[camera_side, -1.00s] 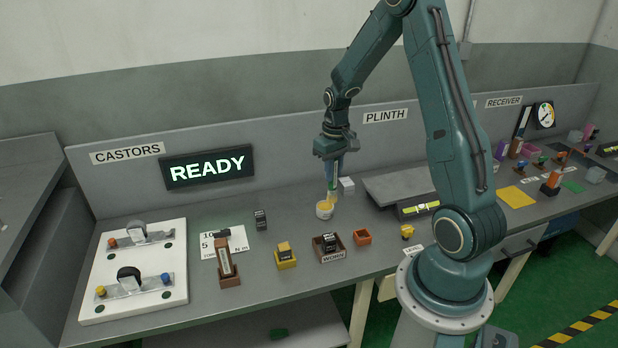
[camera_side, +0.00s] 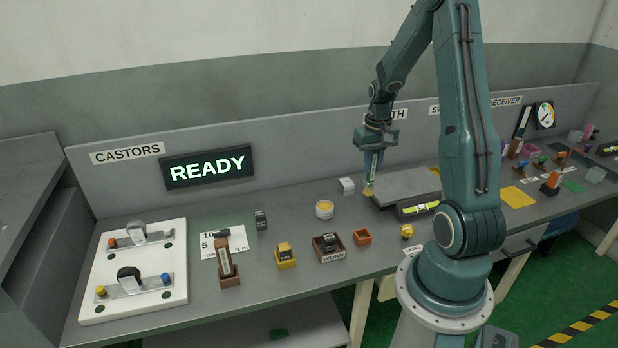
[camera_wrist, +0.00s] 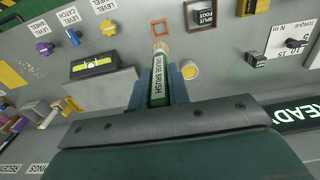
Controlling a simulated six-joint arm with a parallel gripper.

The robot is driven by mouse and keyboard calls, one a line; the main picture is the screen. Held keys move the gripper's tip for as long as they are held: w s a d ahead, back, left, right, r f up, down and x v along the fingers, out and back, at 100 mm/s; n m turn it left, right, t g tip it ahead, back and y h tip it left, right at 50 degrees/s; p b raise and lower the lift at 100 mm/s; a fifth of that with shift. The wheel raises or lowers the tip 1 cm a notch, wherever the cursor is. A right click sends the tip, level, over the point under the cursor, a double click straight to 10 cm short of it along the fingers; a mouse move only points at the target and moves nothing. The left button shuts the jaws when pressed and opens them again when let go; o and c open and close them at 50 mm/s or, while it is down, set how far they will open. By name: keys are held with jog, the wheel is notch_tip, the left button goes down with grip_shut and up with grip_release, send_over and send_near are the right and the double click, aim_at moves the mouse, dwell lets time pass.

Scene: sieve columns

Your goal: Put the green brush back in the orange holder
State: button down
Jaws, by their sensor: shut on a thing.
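My gripper (camera_side: 374,160) is shut on the green brush (camera_wrist: 157,82), which has a white label reading grease brush. In the side view the brush hangs bristles down, its yellowish tip (camera_side: 369,190) by the left edge of the raised grey plinth; I cannot tell its exact height. The orange holder (camera_side: 362,237) is a small open square box on the bench, nearer the front edge than the brush. It also shows in the wrist view (camera_wrist: 160,28), beyond the bristles, and looks empty.
A white pot of yellow grease (camera_side: 324,210) stands left of my gripper, near a white block (camera_side: 346,186). A brown tray (camera_side: 328,247) with a dark block is left of the holder. The grey plinth (camera_side: 404,185) and a level (camera_side: 418,210) lie to the right.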

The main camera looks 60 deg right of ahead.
aim_at(370, 182)
notch_tip(370, 182, down, 15)
dwell(0.6)
jog(key=shift+f, duration=0.15)
jog(key=shift+f, duration=1.85)
jog(key=shift+f, duration=0.15)
jog(key=c, duration=1.3)
grip_release()
jog(key=shift+s+a+r, duration=0.1)
jog(key=shift+r, duration=6.05)
